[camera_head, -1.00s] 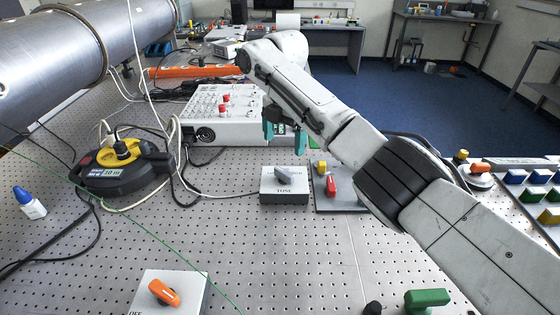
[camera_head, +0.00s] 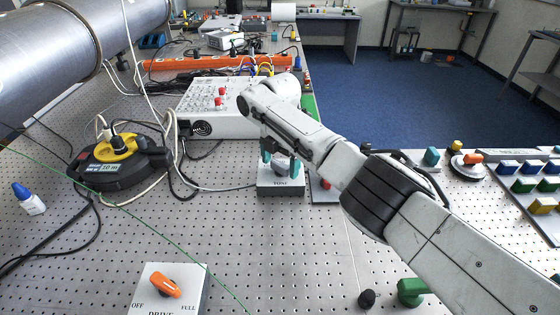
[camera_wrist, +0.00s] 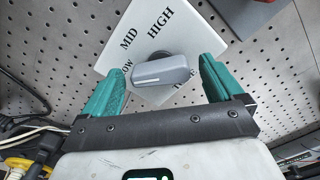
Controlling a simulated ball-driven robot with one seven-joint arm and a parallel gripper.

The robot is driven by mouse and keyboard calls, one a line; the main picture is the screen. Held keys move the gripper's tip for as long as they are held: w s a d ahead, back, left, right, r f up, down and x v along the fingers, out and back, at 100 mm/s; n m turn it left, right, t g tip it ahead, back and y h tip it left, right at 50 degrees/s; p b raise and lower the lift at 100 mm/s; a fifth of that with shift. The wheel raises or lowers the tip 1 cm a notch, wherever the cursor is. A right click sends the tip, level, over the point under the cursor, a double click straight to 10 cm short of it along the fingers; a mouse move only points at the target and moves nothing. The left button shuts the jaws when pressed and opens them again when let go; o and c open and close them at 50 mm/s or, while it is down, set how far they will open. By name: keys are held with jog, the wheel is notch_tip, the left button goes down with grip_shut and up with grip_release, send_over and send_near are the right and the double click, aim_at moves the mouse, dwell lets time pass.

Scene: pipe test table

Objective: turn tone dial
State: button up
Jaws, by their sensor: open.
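The tone dial (camera_wrist: 160,75) is a grey bar-shaped knob on a white box (camera_head: 281,190) marked TONE. In the wrist view its white line points left, just below the LOW label, which a finger partly hides. MID and HIGH are readable above the knob. My gripper (camera_wrist: 162,68) is open, with one teal finger on each side of the knob. Gaps show between the fingers and the knob. In the head view my gripper (camera_head: 280,160) is down at the box from above, and its fingers partly hide the knob.
A panel with a red knob (camera_head: 325,184) stands close to the right of the tone box. A white console (camera_head: 215,118) is behind it. A cable reel (camera_head: 115,165) is to the left, and a DRIVE box (camera_head: 165,288) with an orange knob is in front.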

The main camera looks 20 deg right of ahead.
jog(key=c, duration=1)
jog(key=shift+c, duration=0.2)
jog(key=m+b, duration=0.1)
jog(key=m, duration=0.3)
jog(key=shift+m, duration=0.3)
jog(key=shift+d+r+m, duration=0.1)
jog(key=shift+m, duration=2.5)
jog(key=shift+w, duration=0.1)
jog(key=o, duration=1)
jog(key=shift+o, duration=0.2)
